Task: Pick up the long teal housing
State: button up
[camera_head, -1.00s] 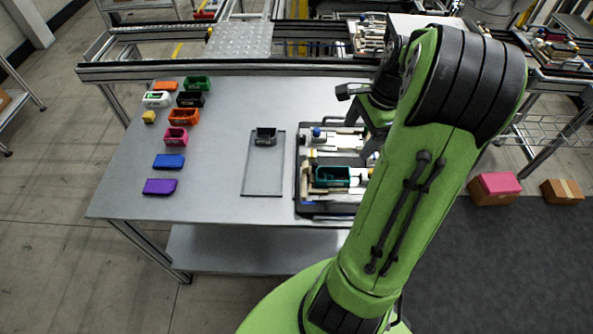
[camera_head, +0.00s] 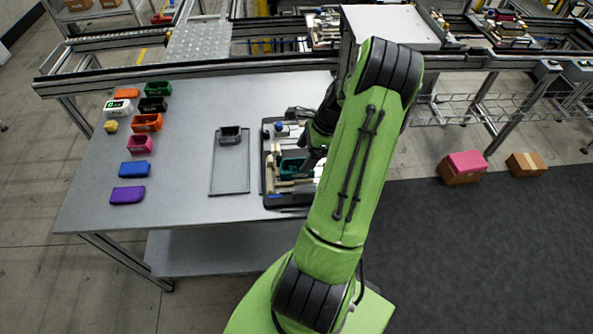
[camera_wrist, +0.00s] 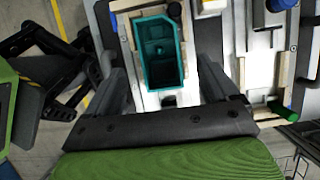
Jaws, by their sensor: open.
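The long teal housing (camera_wrist: 159,52) is an open, hollow box lying in a fixture on the black pallet (camera_head: 268,180). In the head view the teal housing (camera_head: 291,167) is partly hidden by my arm. In the wrist view it lies between and just beyond the two fingers of my gripper (camera_wrist: 166,75). My gripper is open and empty. I cannot tell how high the fingertips are above the housing. In the head view the fingers are mostly hidden behind my arm.
A grey tray (camera_head: 229,180) with a dark housing (camera_head: 231,134) lies left of the pallet. Several coloured parts, including a blue one (camera_head: 135,169) and a purple one (camera_head: 128,195), stand along the table's left side. Wooden fixture blocks (camera_wrist: 259,105) flank the housing. The table (camera_head: 185,150) is clear between.

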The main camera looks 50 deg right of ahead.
aim_at(299, 163)
jog(key=x, duration=0.4)
jog(key=shift+w+a+f, duration=0.15)
jog(key=shift+f, duration=0.3)
dwell(0.3)
grip_shut()
dwell(0.4)
